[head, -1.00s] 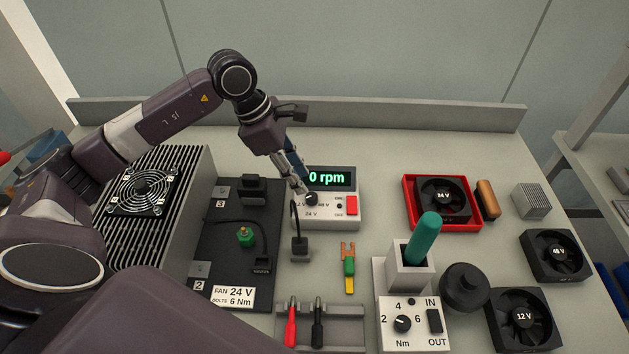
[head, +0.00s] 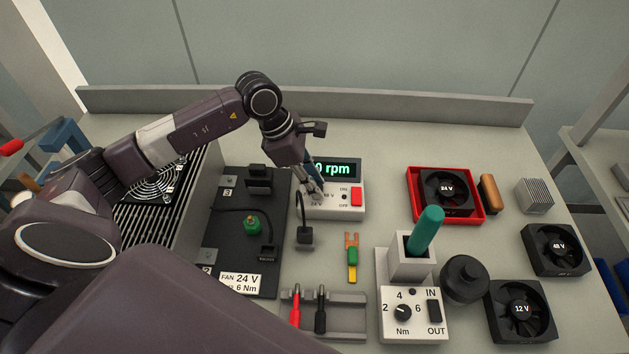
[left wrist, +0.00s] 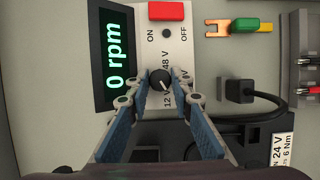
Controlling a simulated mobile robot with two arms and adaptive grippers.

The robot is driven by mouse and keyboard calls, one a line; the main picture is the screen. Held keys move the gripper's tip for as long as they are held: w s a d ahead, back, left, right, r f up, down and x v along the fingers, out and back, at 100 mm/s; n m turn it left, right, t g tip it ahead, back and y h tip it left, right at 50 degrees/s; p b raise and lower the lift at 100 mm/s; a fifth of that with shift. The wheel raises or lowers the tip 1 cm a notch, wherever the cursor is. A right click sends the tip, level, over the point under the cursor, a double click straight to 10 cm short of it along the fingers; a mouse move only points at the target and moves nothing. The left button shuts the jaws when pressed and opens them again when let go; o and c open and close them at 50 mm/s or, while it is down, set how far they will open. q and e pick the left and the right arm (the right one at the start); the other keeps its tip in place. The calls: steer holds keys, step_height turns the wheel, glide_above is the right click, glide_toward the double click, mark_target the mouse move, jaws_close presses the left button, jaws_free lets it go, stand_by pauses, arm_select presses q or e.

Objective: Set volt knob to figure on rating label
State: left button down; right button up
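The power supply (head: 345,206) has a lit "0 rpm" display (head: 338,169) and a red ON/OFF switch (head: 356,196). Its black volt knob (left wrist: 160,80) sits among the marks 12 V, 24 V and 48 V; its white pointer is small, and I cannot surely tell which mark it faces. My left gripper (left wrist: 161,82) is over the knob with one finger on each side, open around it; contact is unclear. In the head view the left gripper (head: 316,196) hides the knob. The rating label (head: 240,284) reads FAN 24 V and 6 Nm. My right gripper is out of view.
A black plug with cable (head: 305,236) stands just in front of the supply. The torque unit (head: 411,312) with a teal-handled tool (head: 427,230) is to the right. Fans marked 24 V (head: 446,188), 48 V (head: 553,249) and 12 V (head: 521,309) lie further right.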

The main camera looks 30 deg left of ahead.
arm_select(q)
steer(key=shift+f+n+t+b, duration=0.15)
steer(key=shift+n+t+b, duration=0.15)
steer(key=shift+n+b, duration=0.55)
steer(key=n+t+y+b, duration=0.1)
steer(key=n+b, duration=0.2)
steer(key=n, duration=0.1)
steer(key=shift+s+d+b, duration=0.1)
steer(key=shift+b, duration=0.2)
steer(key=n+y+b, duration=0.1)
steer(key=n, duration=0.1)
steer(key=n+b, duration=0.2)
steer(key=shift+d+t+y, duration=0.1)
steer(key=shift+t+y, duration=0.3)
steer(key=shift+n+y+b, duration=0.4)
steer(key=shift+n+b, duration=0.05)
steer(key=shift+n, duration=0.5)
steer(key=shift+r, duration=0.2)
steer(key=c, duration=2)
jaws_free()
